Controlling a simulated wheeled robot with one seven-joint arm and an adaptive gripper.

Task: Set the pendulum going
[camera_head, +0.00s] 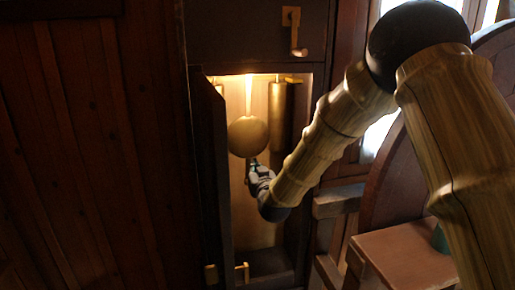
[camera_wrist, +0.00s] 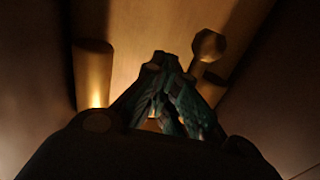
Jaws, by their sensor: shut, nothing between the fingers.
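The pendulum shows in the head view as a pale rod (camera_head: 249,92) with a round brass bob (camera_head: 248,136), hanging inside an open, lit case. My gripper (camera_head: 252,163) reaches into the case from the right. Its tip is at the bob's lower edge; I cannot tell whether they touch. In the wrist view my gripper (camera_wrist: 162,60) has its fingers together with nothing between them. A small rounded knob on a stem (camera_wrist: 208,45) shows right of the fingertips; I cannot tell whether it is part of the pendulum.
A brass cylinder (camera_head: 281,115) hangs right of the bob. A cylinder (camera_wrist: 92,75) also stands left in the wrist view. The case door (camera_head: 210,175) is open at the left. A wooden seat (camera_head: 405,258) is at the lower right. The case walls leave narrow room.

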